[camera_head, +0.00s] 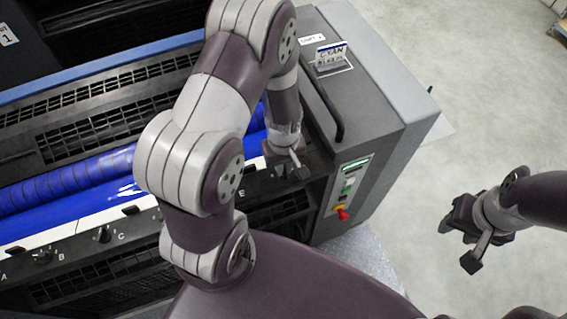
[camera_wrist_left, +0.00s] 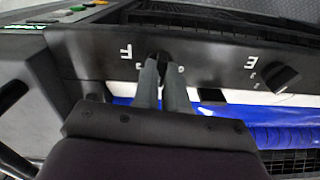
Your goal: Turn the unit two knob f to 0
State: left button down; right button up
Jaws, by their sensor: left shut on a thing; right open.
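My left gripper (camera_head: 288,168) reaches down to the right end of the front panel of the ink unit (camera_head: 125,225). In the left wrist view, its two fingers (camera_wrist_left: 163,68) are shut on the dark knob f (camera_wrist_left: 158,56), beside the white letter F on the black panel. The fingers cover most of the knob, so its pointer cannot be read. In the head view my arm and gripper hide the knob. My right gripper (camera_head: 469,238) is open and empty over the floor at the right.
Knob E (camera_wrist_left: 283,78) stands beside knob f on the panel. A blue roller (camera_head: 70,190) runs along the unit. A grey side cabinet (camera_head: 375,75) has a sign, a handle, green buttons and a red knob (camera_head: 342,214). Floor at the right is free.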

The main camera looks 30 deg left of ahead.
pick_arm(q)
jog(key=n, duration=0.4)
jog(key=shift+w+r+n+p, duration=0.1)
jog(key=shift+n+p, duration=0.2)
jog(key=n, duration=0.3)
jog(key=shift+n, duration=0.3)
jog(key=n+p, duration=0.1)
jog(key=n, duration=0.3)
jog(key=shift+n, duration=2.1)
jog(key=c, duration=1.2)
grip_release()
notch_tip(320, 180, up, 13)
jog(key=shift+f+b, duration=0.2)
jog(key=shift+b, duration=0.7)
